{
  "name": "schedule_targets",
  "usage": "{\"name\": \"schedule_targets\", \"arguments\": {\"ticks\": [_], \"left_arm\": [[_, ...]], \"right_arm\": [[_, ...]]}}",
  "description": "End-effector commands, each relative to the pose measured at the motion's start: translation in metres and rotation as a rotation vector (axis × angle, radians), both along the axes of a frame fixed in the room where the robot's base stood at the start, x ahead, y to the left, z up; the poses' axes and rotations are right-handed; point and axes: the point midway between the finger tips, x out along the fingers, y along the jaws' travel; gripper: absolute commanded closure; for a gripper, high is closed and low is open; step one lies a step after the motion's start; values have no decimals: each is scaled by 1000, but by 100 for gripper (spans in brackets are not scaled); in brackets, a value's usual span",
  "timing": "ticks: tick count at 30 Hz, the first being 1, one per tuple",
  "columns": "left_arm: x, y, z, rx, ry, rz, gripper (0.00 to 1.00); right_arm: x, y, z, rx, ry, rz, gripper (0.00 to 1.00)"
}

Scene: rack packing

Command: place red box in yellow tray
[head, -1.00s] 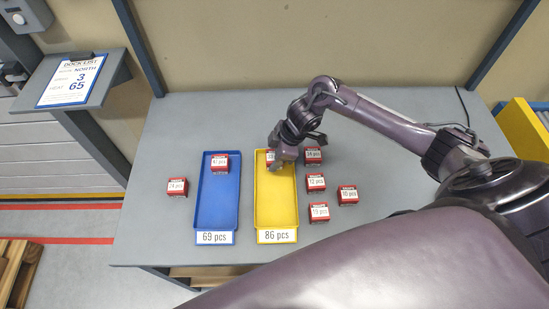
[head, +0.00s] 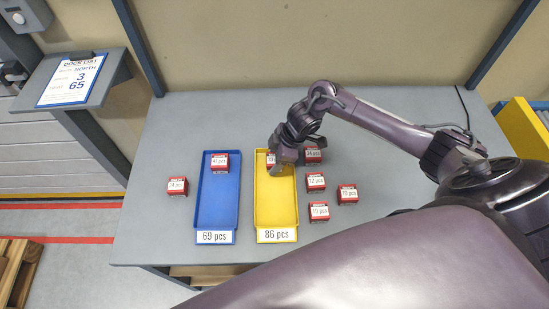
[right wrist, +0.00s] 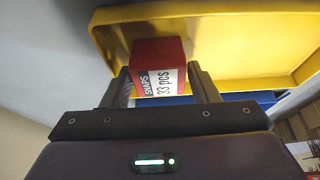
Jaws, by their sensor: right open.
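A red box labelled 33 pcs (right wrist: 160,68) shows between the fingertips of my right gripper (right wrist: 163,85) in the right wrist view. The jaws are open, one finger on each side of the box; I cannot tell whether either touches it. In the head view this red box (head: 270,159) is at the far end of the yellow tray (head: 276,212), partly hidden by my right gripper (head: 279,168). The yellow tray is marked 86 pcs and also shows behind the box in the right wrist view (right wrist: 235,50). My left gripper is not in view.
A blue tray (head: 216,205) marked 69 pcs stands left of the yellow one, with a red box (head: 220,162) at its far end. Another red box (head: 177,186) lies farther left. Several red boxes (head: 316,182) lie right of the yellow tray. The table front (head: 160,235) is clear.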

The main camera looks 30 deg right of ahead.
Motion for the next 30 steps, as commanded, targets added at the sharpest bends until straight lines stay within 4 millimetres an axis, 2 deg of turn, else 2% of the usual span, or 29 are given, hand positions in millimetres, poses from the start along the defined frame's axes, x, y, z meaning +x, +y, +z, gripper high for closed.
{"name": "schedule_targets", "arguments": {"ticks": [15,21,30], "left_arm": [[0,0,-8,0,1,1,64],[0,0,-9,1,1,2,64],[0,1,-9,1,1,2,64]], "right_arm": [[-15,-35,91,-2,-4,-1,46],[-19,-40,107,0,-1,0,46],[-19,-41,109,1,0,0,46]]}}
